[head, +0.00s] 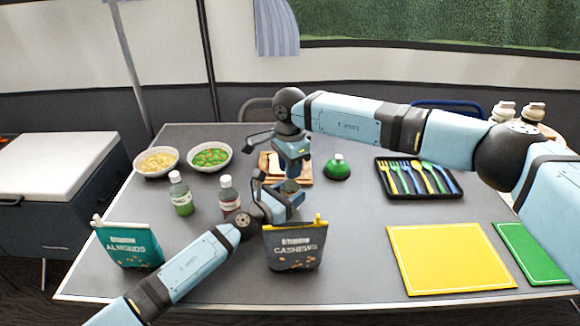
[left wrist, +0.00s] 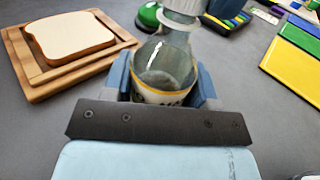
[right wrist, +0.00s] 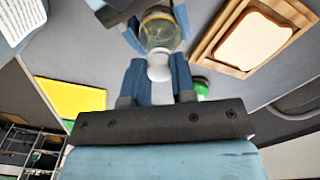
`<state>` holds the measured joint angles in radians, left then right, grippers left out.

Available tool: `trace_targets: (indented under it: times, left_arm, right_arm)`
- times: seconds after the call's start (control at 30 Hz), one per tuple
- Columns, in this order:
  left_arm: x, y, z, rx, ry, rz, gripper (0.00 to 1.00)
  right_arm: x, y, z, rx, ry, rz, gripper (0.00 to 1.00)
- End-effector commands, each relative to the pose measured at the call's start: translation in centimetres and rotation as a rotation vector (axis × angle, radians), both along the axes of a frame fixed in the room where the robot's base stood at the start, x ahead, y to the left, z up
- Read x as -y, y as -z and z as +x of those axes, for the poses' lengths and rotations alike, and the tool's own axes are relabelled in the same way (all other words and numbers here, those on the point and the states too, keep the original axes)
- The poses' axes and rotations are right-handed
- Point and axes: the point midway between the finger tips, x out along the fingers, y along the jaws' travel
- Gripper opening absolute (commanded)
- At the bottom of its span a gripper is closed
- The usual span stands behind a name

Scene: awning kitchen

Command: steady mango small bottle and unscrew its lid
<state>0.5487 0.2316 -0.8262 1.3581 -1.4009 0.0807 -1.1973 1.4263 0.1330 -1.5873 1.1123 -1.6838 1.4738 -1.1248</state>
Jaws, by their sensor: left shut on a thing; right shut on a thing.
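The small bottle (left wrist: 163,72) has a clear upper body and a label with a yellow-orange band; it also shows in the right wrist view (right wrist: 159,32). The label's wording cannot be read. My left gripper (head: 287,200) is shut around its body above the table. The pale lid (right wrist: 158,68) sits between the fingers of my right gripper (head: 292,165), which is shut on it from above. The lid also shows at the top edge of the left wrist view (left wrist: 186,5). Whether it is still threaded on the neck cannot be told. The head view mostly hides the bottle behind the grippers.
A green-filled bottle (head: 183,202) and a red-filled bottle (head: 229,197) stand left of the grippers. Almonds (head: 130,247) and cashews (head: 295,250) bags stand in front. Bread on a wooden board (left wrist: 118,62) and a green domed thing (head: 337,168) lie behind. A cutlery tray (head: 418,193) is right.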

Motion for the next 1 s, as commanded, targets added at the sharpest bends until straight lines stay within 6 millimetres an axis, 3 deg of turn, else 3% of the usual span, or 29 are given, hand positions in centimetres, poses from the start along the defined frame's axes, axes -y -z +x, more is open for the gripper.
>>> trace_targets:
  times: [0.2, 0.33, 1.0]
  left_arm:
    - [0.03, 0.00, -0.01, 0.000, 0.001, 0.000, 0.00]
    - [0.03, 0.01, -0.01, 0.000, 0.001, 0.000, 0.00]
    - [0.01, 0.00, -0.01, 0.000, 0.000, 0.000, 0.00]
  right_arm:
    - [0.01, -0.04, 0.01, 0.001, -0.414, 0.000, 0.00]
    - [0.01, -0.06, 0.01, 0.001, -0.541, 0.000, 0.00]
    - [0.01, -0.13, 0.01, 0.001, -0.544, 0.000, 0.00]
